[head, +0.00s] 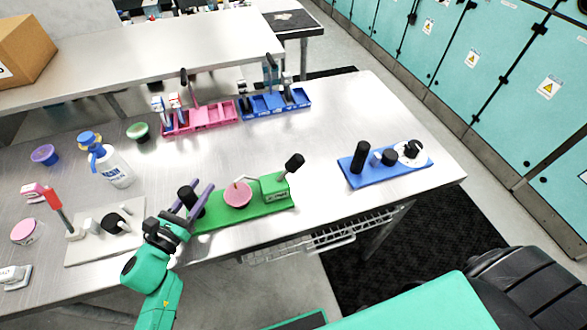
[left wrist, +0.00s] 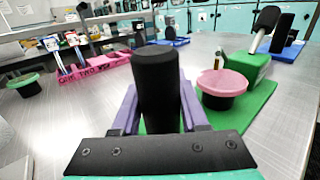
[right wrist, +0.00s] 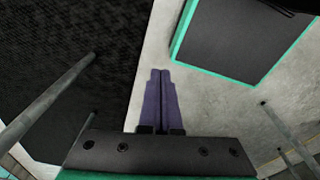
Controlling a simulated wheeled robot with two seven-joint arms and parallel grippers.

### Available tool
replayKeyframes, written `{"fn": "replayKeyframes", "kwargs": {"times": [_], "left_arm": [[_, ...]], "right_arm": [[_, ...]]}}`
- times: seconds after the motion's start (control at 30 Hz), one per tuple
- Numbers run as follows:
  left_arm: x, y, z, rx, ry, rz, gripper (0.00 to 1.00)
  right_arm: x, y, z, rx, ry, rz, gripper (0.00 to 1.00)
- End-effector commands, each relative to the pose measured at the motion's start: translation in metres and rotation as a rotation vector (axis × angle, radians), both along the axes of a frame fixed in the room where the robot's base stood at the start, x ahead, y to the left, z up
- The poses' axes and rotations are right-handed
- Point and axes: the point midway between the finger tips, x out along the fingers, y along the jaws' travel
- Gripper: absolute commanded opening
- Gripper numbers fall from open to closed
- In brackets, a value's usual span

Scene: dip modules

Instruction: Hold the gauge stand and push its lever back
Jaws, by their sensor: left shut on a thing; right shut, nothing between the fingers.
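The gauge stand has a green base (head: 222,216) near the table's front edge. It carries a black upright post at its left end, a pink-topped round piece (head: 237,194) in the middle, and a green block (head: 276,191) with a black-knobbed lever (head: 293,162) at its right end. The lever leans up to the right. My left gripper (head: 192,203) is shut on the black post (left wrist: 157,85), which stands between its purple fingers in the left wrist view. My right gripper (right wrist: 160,98) is shut and empty, over the floor in the right wrist view.
A blue stand (head: 385,166) lies to the right and a pale stand (head: 105,240) to the left. A pink bin (head: 205,117) and a blue bin (head: 275,104) stand behind, with a spray bottle (head: 113,168) at left. The table is clear between the green and blue stands.

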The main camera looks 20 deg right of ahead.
Motion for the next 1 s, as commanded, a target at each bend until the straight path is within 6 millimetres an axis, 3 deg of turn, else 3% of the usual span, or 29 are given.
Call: {"fn": "replayKeyframes", "kwargs": {"times": [0.3,0.37,0.47,0.57,0.6,0.7,0.83,1.0], "left_arm": [[0.000,0.000,0.000,0.000,0.000,0.000,0.00],[0.000,0.000,0.000,0.000,0.000,0.000,0.00],[0.000,0.000,0.000,0.000,0.000,0.000,0.00],[0.000,0.000,0.000,0.000,0.000,0.000,0.00],[0.000,0.000,0.000,0.000,0.000,0.000,0.00],[0.000,0.000,0.000,0.000,0.000,0.000,0.00],[0.000,0.000,0.000,0.000,0.000,0.000,0.00],[0.000,0.000,0.000,0.001,0.001,0.000,0.00]], "right_arm": [[0.005,-0.006,0.001,-0.006,-0.012,-0.008,0.00],[0.014,-0.008,0.004,0.002,-0.049,-0.039,0.00],[0.051,-0.012,0.018,0.057,-0.192,-0.170,0.00],[0.106,-0.006,0.053,0.224,-0.399,-0.373,0.00],[0.128,0.003,0.073,0.329,-0.474,-0.460,0.00],[0.167,0.034,0.133,0.665,-0.589,-0.665,0.00],[0.188,0.082,0.219,1.159,-0.552,-0.881,0.00],[0.178,0.130,0.329,1.755,-0.237,-1.079,0.00]]}}
